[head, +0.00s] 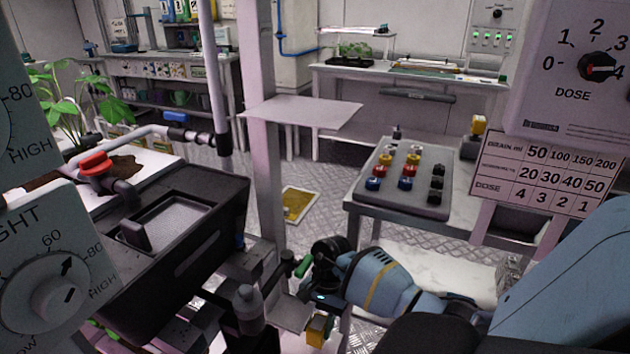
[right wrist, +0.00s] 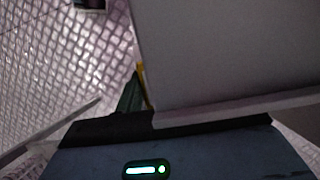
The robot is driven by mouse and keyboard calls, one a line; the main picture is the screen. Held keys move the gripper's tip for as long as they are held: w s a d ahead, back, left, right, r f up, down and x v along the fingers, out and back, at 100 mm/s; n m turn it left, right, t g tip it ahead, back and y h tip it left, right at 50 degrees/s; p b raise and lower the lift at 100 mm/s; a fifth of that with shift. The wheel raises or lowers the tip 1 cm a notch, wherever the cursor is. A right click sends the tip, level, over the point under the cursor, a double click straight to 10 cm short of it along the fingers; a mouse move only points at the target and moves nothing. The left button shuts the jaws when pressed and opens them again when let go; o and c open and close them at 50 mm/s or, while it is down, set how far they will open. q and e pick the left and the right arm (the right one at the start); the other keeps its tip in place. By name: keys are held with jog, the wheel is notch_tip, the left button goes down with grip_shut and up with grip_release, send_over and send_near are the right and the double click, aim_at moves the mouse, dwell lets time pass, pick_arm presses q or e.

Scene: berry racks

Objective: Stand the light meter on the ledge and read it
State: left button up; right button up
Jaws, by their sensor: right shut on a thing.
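My right gripper (head: 312,294) is low in the middle of the head view, at the end of the blue forearm. It is shut on a small yellow-and-grey block (head: 318,330), which looks like the light meter; its face cannot be read. A small pale ledge (head: 287,313) is just left of the block; whether they touch I cannot tell. In the right wrist view a large grey plate (right wrist: 230,60) hides most of the fingers. Only a dark green finger (right wrist: 130,95) and a yellow sliver (right wrist: 142,85) show beside it. My left gripper is not in view.
A pale post (head: 266,150) carries a higher plate (head: 300,110). A black tank (head: 180,240) with a red valve (head: 96,163) stands left. Light dials (head: 60,280) and a dose panel (head: 565,110) frame the sides. A tray of coloured knobs (head: 405,207) stands on a bench.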

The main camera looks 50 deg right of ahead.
aim_at(315, 332)
jog(key=shift+w+a, duration=0.1)
jog(key=shift+w, duration=0.2)
notch_tip(315, 332, down, 3)
jog(key=shift+w+f, duration=0.1)
jog(key=shift+f, duration=0.15)
jog(key=shift+f+b, duration=0.15)
jog(key=shift+b, duration=0.15)
jog(key=o, duration=0.6)
jog(key=shift+f, duration=0.1)
jog(key=o, duration=0.5)
jog(key=shift+c, duration=0.2)
